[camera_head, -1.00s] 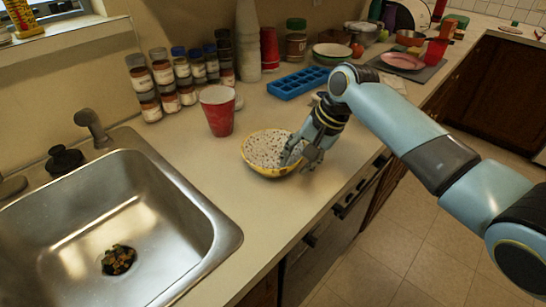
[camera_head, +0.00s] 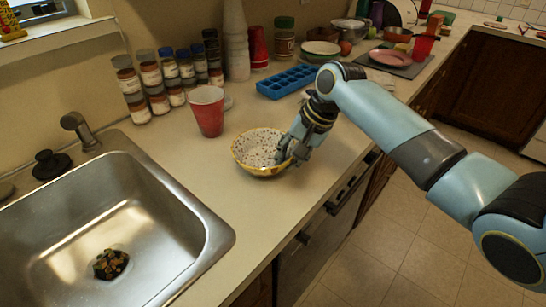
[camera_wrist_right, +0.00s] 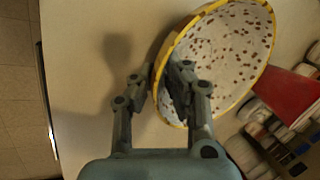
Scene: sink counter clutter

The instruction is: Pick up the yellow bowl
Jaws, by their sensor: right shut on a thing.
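The yellow bowl (camera_head: 262,166) has a yellow outside and rim and a white speckled inside. It is at the counter's front half, right of the sink, and looks slightly tilted. My right gripper (camera_head: 290,152) is shut on the bowl's right rim. In the right wrist view the bowl (camera_wrist_right: 232,45) fills the upper right, and the rim passes between the fingers of my right gripper (camera_wrist_right: 158,85), one finger inside and one outside. A shadow falls on the counter beside it. I cannot tell whether the bowl touches the counter. My left gripper is not in view.
A red cup (camera_head: 208,112) stands close behind the bowl to the left. A steel sink (camera_head: 215,225) is at left. Several spice jars (camera_head: 160,82) and a blue ice tray (camera_head: 290,81) are behind. Counter in front of the bowl is clear to its edge.

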